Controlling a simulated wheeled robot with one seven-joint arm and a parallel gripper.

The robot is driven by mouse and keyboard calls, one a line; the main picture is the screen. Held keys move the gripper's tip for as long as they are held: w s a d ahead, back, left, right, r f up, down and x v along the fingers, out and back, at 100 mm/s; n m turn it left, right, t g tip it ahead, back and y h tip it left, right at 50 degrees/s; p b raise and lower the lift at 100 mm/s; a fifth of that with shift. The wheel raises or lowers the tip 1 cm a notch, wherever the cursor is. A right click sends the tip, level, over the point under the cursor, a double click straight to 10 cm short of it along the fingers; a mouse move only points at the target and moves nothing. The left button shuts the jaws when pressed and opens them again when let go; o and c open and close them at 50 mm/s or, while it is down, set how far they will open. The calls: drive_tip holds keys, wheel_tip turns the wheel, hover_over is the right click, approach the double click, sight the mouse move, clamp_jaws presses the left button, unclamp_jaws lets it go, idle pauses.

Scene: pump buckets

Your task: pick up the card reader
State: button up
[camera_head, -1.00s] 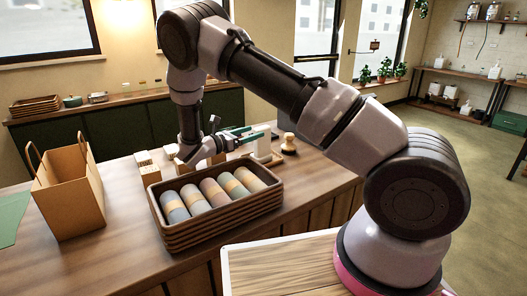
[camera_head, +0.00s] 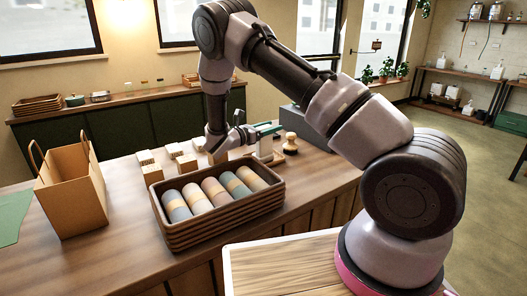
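My gripper (camera_head: 234,137) hangs low over the back of the wooden counter, behind the tray of rolls. Its fingers are small and partly hidden, so their opening does not show clearly. A small pale upright device (camera_head: 264,149), which may be the card reader, stands on the counter just right of my gripper. A teal-green flat piece (camera_head: 267,129) shows above and beside it; I cannot tell what it belongs to. I see no clear contact between my gripper and the pale device.
A stacked brown tray (camera_head: 222,222) holds several banded rolls in front. Several small pale blocks (camera_head: 152,173) stand left of my gripper. A wooden-knobbed stamp-like object (camera_head: 290,144) and a grey box (camera_head: 309,127) are to the right. A paper bag (camera_head: 72,192) stands at left.

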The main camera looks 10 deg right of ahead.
clamp_jaws()
idle(1.2)
